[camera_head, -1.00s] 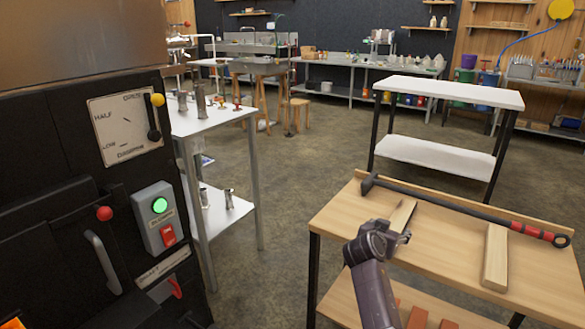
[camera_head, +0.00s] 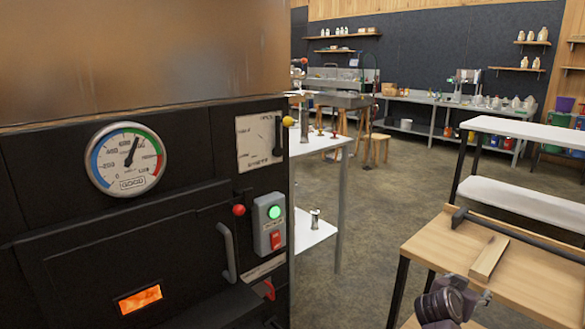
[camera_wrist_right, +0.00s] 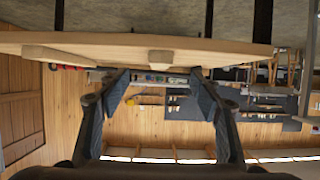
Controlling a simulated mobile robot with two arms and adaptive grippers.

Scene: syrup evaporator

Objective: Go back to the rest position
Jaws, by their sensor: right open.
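My right gripper (camera_head: 482,297) is at the lower right of the head view, by the left part of the wooden worktable (camera_head: 437,243). In the right wrist view its two fingers (camera_wrist_right: 160,84) are spread apart with nothing between them. That view looks upside down, with the tabletop (camera_wrist_right: 100,40) along its upper part, beyond the fingers. My left gripper is not in the head view.
The black evaporator front (camera_head: 70,240) fills the left, with a gauge (camera_head: 126,159), a glowing window (camera_head: 140,299) and a switch box (camera_head: 270,224). A wood block (camera_head: 488,258) and a long-handled tool (camera_head: 520,237) lie on the worktable. Open floor (camera_head: 385,205) lies between the tables.

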